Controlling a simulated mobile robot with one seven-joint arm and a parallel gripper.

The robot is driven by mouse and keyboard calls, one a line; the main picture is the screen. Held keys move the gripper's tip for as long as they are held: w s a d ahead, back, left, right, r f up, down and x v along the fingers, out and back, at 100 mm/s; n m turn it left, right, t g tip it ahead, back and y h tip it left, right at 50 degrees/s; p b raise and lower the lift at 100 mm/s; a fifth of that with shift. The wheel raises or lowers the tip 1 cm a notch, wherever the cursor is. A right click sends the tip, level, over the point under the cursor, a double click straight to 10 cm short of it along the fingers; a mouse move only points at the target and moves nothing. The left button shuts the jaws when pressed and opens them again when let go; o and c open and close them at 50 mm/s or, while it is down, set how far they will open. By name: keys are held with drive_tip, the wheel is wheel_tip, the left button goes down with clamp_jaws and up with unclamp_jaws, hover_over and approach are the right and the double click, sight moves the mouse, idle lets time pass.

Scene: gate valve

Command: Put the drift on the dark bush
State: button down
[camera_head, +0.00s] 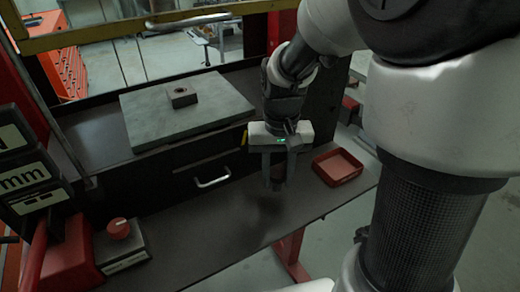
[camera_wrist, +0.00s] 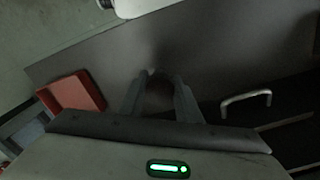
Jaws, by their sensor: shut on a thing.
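A small dark square block with a round hole in its top (camera_head: 181,96), which looks like the dark bush, sits on the grey plate (camera_head: 150,125) on the raised bench. My gripper (camera_head: 277,178) points down over the lower dark shelf, to the right of the plate and in front of the bench. It is shut on a dark slim thing, taken as the drift (camera_head: 276,180), which barely stands out between the fingers. In the wrist view the fingers of my gripper (camera_wrist: 161,84) show with a dark shape between them; its outline is unclear. The block is not in the wrist view.
A red tray (camera_head: 338,166) stands on the shelf right of my gripper. A drawer with a pale handle (camera_head: 213,177) is below the plate. A box with a red knob (camera_head: 119,229) and dark gauge blocks are at left. A yellow bar (camera_head: 150,25) crosses above the bench.

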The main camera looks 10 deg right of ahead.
sight(277, 187)
drive_tip(key=shift+f, duration=1.8)
drive_tip(key=shift+f, duration=0.1)
drive_tip(key=shift+f+b, duration=0.15)
drive_tip(key=shift+b, duration=0.2)
drive_tip(key=c, duration=1.3)
unclamp_jaws()
